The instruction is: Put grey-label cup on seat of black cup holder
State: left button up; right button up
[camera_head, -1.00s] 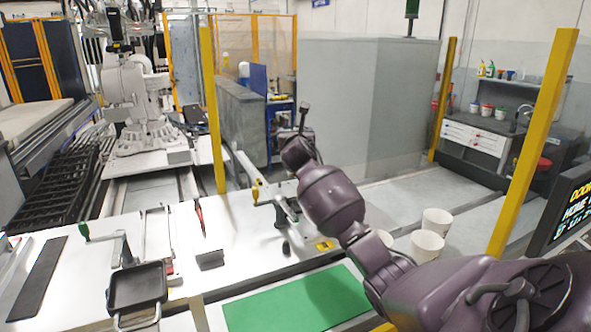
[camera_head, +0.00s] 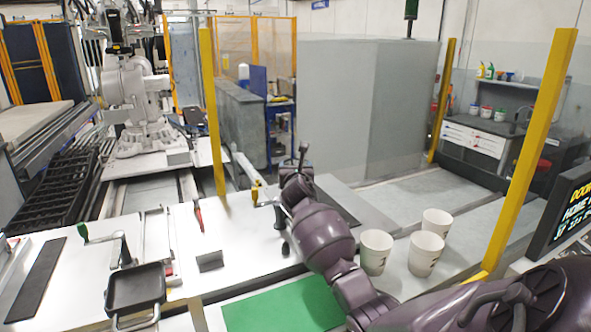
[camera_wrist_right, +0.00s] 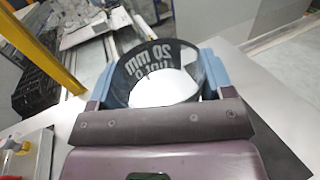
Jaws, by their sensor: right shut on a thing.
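In the right wrist view my right gripper (camera_wrist_right: 155,85) has its blue fingers closed on the two sides of a cup (camera_wrist_right: 125,75). The cup has a dark, see-through-looking wall with pale lettering and a white round area inside. I take it for the grey-label cup. In the head view my right gripper (camera_head: 295,182) is over the white bench, largely covered by my own arm, and the held cup is hidden there. I cannot make out the black cup holder for certain. My left gripper is not in view.
Three white cups (camera_head: 375,252) stand together right of my right arm. A dark flat mat (camera_head: 338,203) lies beyond my arm. A black square pan (camera_head: 136,287), a small dark block (camera_head: 210,261) and a green mat (camera_head: 285,305) are nearer.

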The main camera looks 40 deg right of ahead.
jog(key=shift+f, duration=0.1)
jog(key=o, duration=1.2)
jog(key=p+v, duration=0.1)
jog(key=v, duration=1.1)
jog(key=shift+p, duration=0.3)
